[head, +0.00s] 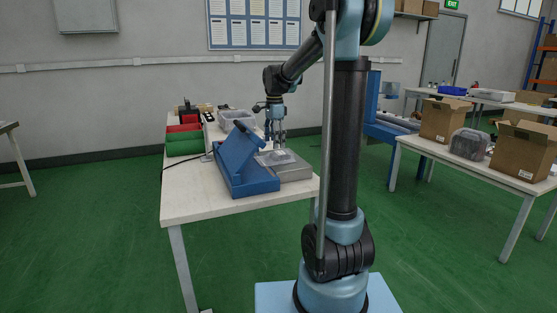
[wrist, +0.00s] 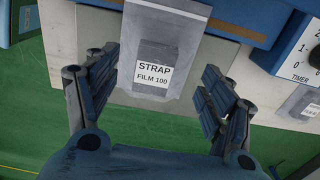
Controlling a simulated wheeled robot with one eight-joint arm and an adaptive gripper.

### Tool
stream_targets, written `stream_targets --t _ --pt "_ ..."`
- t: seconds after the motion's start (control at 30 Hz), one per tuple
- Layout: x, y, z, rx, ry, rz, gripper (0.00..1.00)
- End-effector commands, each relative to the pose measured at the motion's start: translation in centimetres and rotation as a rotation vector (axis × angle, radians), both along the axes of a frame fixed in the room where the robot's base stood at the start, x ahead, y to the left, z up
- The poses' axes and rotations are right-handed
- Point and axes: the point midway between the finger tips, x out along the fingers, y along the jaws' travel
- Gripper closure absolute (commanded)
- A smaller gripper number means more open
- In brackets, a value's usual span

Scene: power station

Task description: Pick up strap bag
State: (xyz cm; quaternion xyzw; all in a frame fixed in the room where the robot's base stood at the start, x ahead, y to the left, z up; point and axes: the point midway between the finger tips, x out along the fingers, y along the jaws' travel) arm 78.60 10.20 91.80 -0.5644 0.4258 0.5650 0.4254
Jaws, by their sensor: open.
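The strap bag (wrist: 170,48) is a clear, greyish pouch with a white label reading "STRAP FILM 100". In the wrist view it lies flat on a grey metal plate (wrist: 75,38), at the top centre. My gripper (wrist: 157,80) is open, with one finger on each side of the bag's lower part and visible gaps to it. In the head view my gripper (head: 275,143) points down over the plate beside the blue machine, and the bag (head: 277,157) shows as a small pale patch below it. Whether the fingers touch the plate cannot be told.
The blue machine (head: 245,165) with a raised lid stands directly left of the plate on a white table (head: 200,205). Red and green bins (head: 183,138) and a clear tray (head: 237,120) stand behind. Cardboard boxes (head: 443,120) are on a right-hand table. Another labelled bag (wrist: 298,103) lies at the wrist view's right.

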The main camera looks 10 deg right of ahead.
Motion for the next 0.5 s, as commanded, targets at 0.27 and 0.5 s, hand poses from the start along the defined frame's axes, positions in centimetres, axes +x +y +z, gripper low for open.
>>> stream_targets --t 0.27,0.5 --pt "-0.3 0.1 -2.5 0.0 0.0 0.0 0.25" --pt "-0.3 0.1 -5.0 0.0 0.0 0.0 0.25"
